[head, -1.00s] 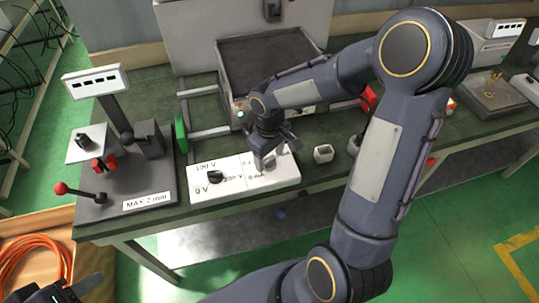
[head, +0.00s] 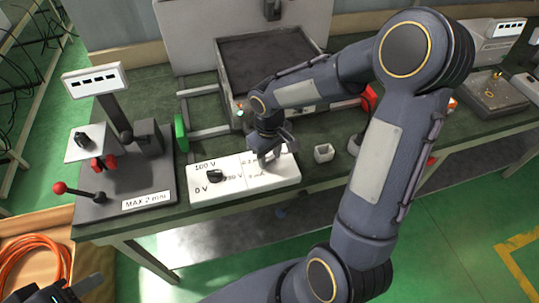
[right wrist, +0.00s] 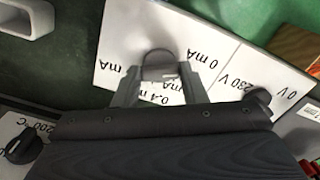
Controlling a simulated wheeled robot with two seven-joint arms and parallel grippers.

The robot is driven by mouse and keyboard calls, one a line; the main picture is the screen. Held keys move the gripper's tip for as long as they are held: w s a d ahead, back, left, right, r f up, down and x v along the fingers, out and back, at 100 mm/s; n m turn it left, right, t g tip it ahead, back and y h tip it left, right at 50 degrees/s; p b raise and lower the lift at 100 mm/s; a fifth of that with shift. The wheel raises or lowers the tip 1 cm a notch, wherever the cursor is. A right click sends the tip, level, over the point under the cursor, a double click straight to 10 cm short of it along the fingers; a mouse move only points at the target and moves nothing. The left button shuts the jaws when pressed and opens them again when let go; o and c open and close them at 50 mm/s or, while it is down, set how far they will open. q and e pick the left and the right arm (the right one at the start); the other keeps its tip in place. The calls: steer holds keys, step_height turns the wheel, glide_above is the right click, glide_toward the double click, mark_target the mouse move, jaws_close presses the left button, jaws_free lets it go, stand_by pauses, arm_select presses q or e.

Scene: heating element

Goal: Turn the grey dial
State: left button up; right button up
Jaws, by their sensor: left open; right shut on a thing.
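The grey dial (right wrist: 158,57) sits on the white panel with mA markings, between the two fingers of my right gripper (right wrist: 160,73) in the right wrist view. The fingers are shut on its sides. In the head view my right gripper (head: 268,157) reaches down onto the right half of the white panel (head: 236,187) and hides most of the dial. My left gripper (head: 82,291) is open at the bottom left corner, far from the panel and partly cut off by the frame.
A black dial (head: 215,176) with voltage markings is on the panel's left half. A stand with a red-knobbed lever (head: 60,188) is to the left. A heater box (head: 270,65) stands behind.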

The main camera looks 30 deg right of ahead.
steer(key=shift+f+m+b, duration=0.1)
steer(key=shift+m+b, duration=0.6)
steer(key=shift+m, duration=0.4)
steer(key=m+b, duration=0.1)
steer(key=m, duration=0.1)
steer(key=shift+m, duration=0.4)
steer(key=shift+m+b, duration=0.5)
steer(key=shift+m, duration=0.7)
steer(key=shift+a+m, duration=0.1)
steer(key=shift+m, duration=1.9)
steer(key=shift+w, duration=0.1)
steer(key=o, duration=1)
